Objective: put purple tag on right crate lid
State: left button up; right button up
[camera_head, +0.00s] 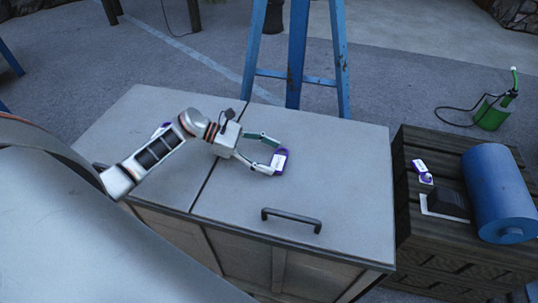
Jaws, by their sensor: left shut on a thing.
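My left gripper (276,156) is shut on a small purple and white tag (279,163). It holds the tag over the right crate lid (345,175), right of the seam between the lids. I cannot tell whether the tag touches the lid. The right lid is flat and grey, with a dark handle (291,217) near its front edge. Another purple and white tag (160,129) shows at the left lid (130,125), partly hidden behind my left arm. My right gripper is not in view.
A blue ladder (297,50) stands behind the lids. A green can (491,113) stands behind the wooden crate. The right lid's right half is clear.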

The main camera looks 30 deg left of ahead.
pick_arm(q)
jog(key=shift+f, duration=0.25)
jog(key=o, duration=1.4)
jog(key=shift+r, duration=0.1)
jog(key=shift+o, duration=0.2)
